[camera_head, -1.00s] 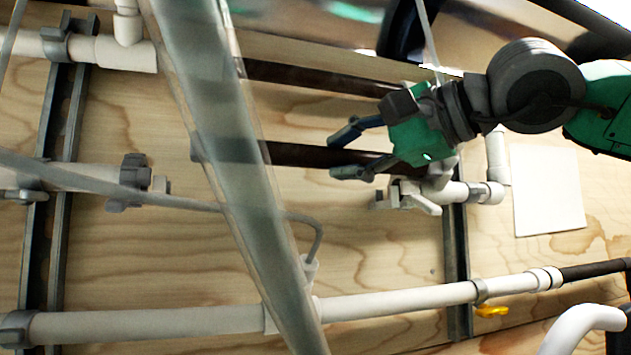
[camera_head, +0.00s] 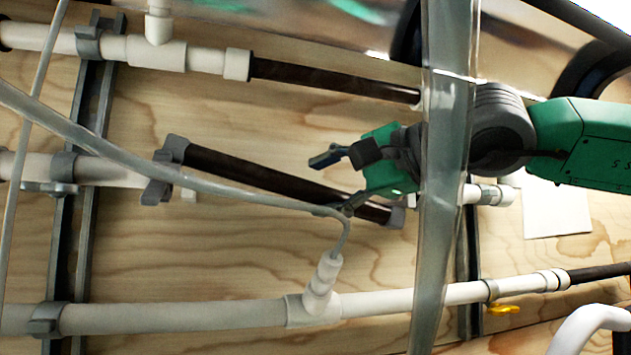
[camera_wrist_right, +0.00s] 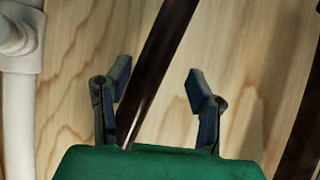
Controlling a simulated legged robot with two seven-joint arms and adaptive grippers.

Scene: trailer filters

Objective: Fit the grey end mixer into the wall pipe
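The mixer, a dark brown tube with grey ends (camera_head: 270,180), slants down to the right across the middle of the head view. Its left grey end overlaps in the picture the grey fitting of the white wall pipe (camera_head: 110,172); I cannot tell if they touch. Its right grey end lies in front of the pipe's right part (camera_head: 486,194), much of which is hidden. My right gripper (camera_head: 334,182) is at the mixer's right half. In the wrist view, its fingers (camera_wrist_right: 157,92) are spread apart, with the dark tube passing by the left finger. My left gripper is out of view.
A clear upright tube (camera_head: 442,200) crosses in front of my right arm. A thin grey hose (camera_head: 180,177) runs across to a tee on the lower white pipe (camera_head: 180,314). An upper pipe (camera_head: 330,80) with a brown section runs above. Bare plywood lies between the pipes.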

